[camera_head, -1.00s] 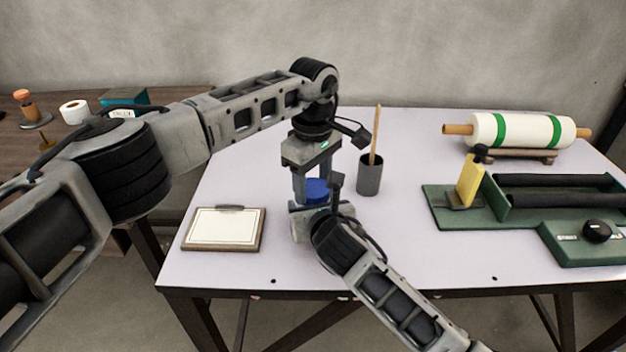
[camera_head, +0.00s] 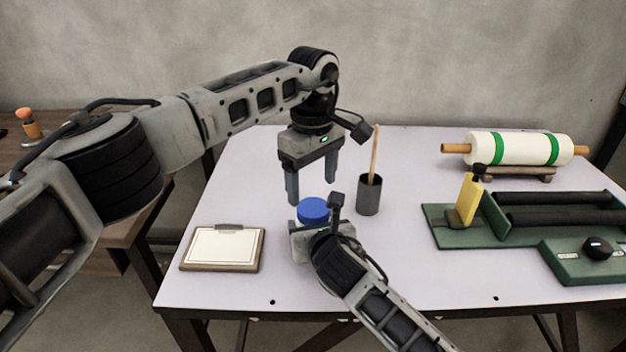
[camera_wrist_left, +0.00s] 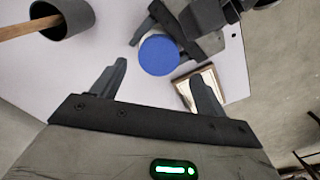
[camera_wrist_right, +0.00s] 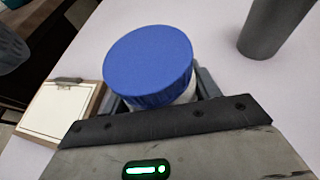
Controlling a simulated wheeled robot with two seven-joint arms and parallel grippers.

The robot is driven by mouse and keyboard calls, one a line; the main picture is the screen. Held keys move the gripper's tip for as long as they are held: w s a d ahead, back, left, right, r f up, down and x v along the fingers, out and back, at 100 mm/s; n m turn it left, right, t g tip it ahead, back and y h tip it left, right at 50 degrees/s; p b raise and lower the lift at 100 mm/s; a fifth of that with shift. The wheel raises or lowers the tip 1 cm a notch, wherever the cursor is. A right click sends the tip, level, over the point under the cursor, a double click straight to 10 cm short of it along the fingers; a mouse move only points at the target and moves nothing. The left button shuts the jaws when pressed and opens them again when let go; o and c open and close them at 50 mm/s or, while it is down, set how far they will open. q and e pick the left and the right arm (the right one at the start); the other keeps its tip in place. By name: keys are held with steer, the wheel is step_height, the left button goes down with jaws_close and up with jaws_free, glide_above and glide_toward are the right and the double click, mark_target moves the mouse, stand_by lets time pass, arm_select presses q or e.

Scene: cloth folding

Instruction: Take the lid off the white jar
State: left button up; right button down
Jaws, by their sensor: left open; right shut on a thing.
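The blue lid (camera_head: 313,209) sits on the white jar (camera_wrist_right: 188,96), whose white wall shows just under the lid in the right wrist view. My right gripper (camera_head: 312,240) is shut on the jar's body from the front, below the lid; it hides most of the jar. My left gripper (camera_head: 312,193) is open and empty, pointing down above the lid, with its fingers apart from it. In the left wrist view the lid (camera_wrist_left: 158,55) shows between and beyond the open fingertips.
A dark cup (camera_head: 369,195) with a wooden stick stands close behind right of the jar. A clipboard (camera_head: 257,262) lies to the left. A green stand (camera_head: 575,265) and a white roll (camera_head: 512,149) occupy the right.

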mark_target(314, 206)
arm_select(q)
steer(key=m, duration=0.1)
steer(key=r+m, duration=0.1)
steer(key=m, duration=0.1)
steer(key=shift+r+m, duration=0.15)
steer(key=shift+m, duration=0.15)
steer(key=m, duration=0.1)
steer(key=r+m, duration=0.1)
steer(key=m, duration=0.2)
steer(key=shift+r, duration=0.25)
steer(key=shift+r+m, duration=0.1)
steer(key=shift+m, duration=0.5)
steer(key=shift+f, duration=0.2)
step_height(314, 206, down, 8)
steer(key=shift+r, duration=0.25)
steer(key=shift+d, duration=0.1)
steer(key=c, duration=1)
steer(key=n, duration=0.3)
steer(key=shift+n, duration=0.4)
steer(key=n, duration=0.6)
steer(key=shift+w+r, duration=0.1)
